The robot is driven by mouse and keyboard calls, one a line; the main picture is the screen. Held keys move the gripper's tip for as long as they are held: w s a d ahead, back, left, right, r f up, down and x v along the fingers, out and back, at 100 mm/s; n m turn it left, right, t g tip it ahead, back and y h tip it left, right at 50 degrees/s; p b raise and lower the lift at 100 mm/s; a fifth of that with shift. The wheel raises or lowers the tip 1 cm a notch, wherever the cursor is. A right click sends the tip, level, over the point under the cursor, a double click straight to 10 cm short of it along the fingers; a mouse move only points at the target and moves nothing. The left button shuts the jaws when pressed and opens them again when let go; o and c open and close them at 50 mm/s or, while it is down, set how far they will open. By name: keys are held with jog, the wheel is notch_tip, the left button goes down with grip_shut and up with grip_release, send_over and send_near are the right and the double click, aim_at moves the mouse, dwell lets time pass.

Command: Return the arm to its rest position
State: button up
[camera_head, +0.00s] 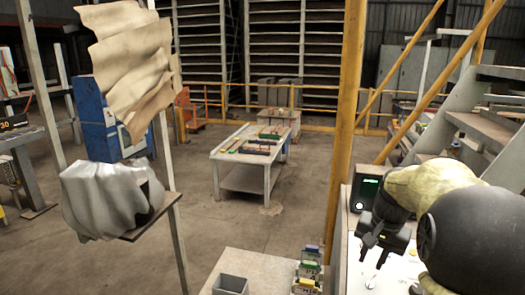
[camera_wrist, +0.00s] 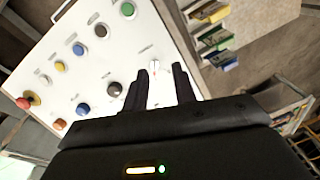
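My gripper (camera_head: 374,255) is at the right of the head view, pointing down over a white control panel (camera_head: 402,272). In the wrist view its two dark fingers (camera_wrist: 161,70) stand apart with a gap between them and nothing held. A small whitish switch (camera_wrist: 154,66) on the panel shows just beyond the fingertips. I cannot tell how far above the panel the fingertips are. My arm hides part of the panel in the head view.
The panel carries several coloured buttons (camera_wrist: 84,109) and a red knob (camera_wrist: 23,104). A dark box with a green display (camera_head: 367,190) stands behind my gripper. A yellow post (camera_head: 346,130) rises nearby. Left of the panel, a table (camera_head: 262,262) holds a grey bin (camera_head: 230,285) and small coloured boxes.

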jog(key=s+a+f+n+t, duration=0.1)
jog(key=s+a+f+n, duration=0.5)
jog(key=s+a+f, duration=0.5)
jog(key=s, duration=0.3)
jog(key=shift+s+a+f+n+h, duration=0.2)
jog(key=shift+a+f+n+h, duration=0.1)
jog(key=shift+n, duration=0.1)
